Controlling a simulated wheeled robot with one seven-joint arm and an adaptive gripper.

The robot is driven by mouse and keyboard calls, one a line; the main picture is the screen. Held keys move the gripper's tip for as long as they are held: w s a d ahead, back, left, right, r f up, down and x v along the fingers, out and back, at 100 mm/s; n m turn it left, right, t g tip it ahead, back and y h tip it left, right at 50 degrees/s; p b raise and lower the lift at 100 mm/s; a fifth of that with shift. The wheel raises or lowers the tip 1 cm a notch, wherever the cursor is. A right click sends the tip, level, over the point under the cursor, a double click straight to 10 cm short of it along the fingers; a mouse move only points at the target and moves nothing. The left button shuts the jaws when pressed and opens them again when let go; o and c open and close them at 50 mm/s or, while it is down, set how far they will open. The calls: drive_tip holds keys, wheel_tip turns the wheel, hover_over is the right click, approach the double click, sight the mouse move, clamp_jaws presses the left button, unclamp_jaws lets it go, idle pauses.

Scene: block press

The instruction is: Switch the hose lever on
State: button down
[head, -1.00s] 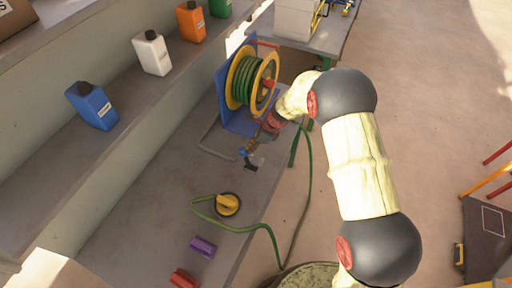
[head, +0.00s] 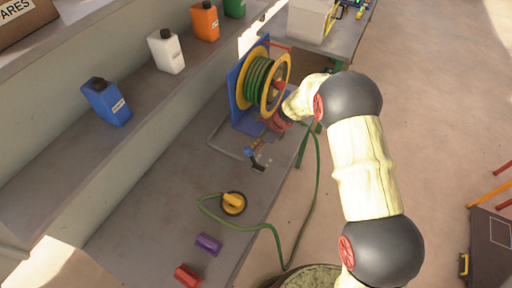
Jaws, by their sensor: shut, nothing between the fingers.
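The hose reel (head: 265,82) has green hose wound between yellow rims on a blue stand at the back of the grey bench. A brass fitting (head: 258,144) with a small blue part (head: 249,152) sits on the pipe in front of it. A dark lever-like piece (head: 258,165) lies just below the blue part; its exact position is too small to tell. My gripper (head: 270,136) is shut and empty, pointing down beside the reel and close to the fitting. My wrist partly hides it, and I cannot tell whether it touches the fitting.
Blue (head: 107,101), white (head: 166,51) and orange (head: 205,21) bottles stand on the shelf. The front-left bench top is clear.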

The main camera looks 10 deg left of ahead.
drive_tip(key=p+v, duration=0.1)
drive_tip(key=v, duration=1.1)
drive_tip(key=shift+r+p, duration=0.4)
drive_tip(key=shift+w, duration=0.1)
